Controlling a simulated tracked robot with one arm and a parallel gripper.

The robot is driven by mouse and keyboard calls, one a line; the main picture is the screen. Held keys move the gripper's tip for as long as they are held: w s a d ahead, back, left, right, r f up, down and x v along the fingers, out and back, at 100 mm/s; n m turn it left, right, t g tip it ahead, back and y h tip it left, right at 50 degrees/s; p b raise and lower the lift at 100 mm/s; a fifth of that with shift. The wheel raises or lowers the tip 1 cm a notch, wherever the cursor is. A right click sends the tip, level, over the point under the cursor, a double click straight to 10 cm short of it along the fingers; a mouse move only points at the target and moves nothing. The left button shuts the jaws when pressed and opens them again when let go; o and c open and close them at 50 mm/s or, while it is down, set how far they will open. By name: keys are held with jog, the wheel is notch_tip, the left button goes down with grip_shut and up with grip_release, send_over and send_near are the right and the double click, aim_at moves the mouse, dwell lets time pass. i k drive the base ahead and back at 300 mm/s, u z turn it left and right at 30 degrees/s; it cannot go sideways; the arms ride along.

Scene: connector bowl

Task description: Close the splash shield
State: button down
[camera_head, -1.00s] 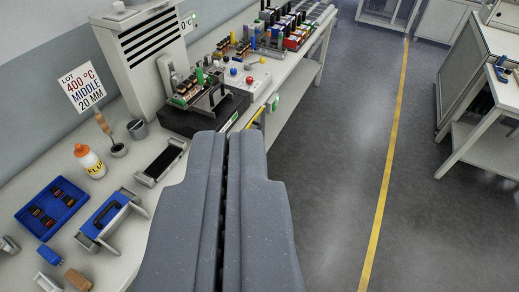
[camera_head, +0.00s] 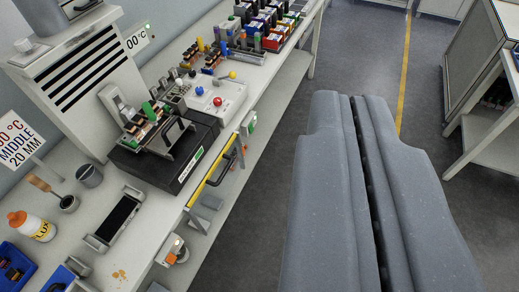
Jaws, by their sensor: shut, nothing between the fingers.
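My gripper (camera_head: 350,98) is shut and empty, over the floor to the right of the bench. A black soldering station (camera_head: 155,170) with a dark frame and connectors on top stands on the bench to its left. At the bench's front edge beside the station, a yellow-edged bar (camera_head: 206,178) with a black handle (camera_head: 232,160) hangs low. It looks like the splash shield, lowered, but I cannot tell for sure. My gripper is apart from it.
The white bench (camera_head: 118,260) runs along the left, with a vented cabinet (camera_head: 85,85), a flux bottle (camera_head: 32,226), a black-topped holder (camera_head: 118,217) and a red-button box (camera_head: 215,102). A small bracketed device (camera_head: 172,250) sticks out from the front edge. The floor (camera_head: 270,195) between bench and gripper is clear.

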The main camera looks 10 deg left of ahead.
aim_at(206, 180)
jog(key=i, duration=0.95)
jog(key=u, duration=0.2)
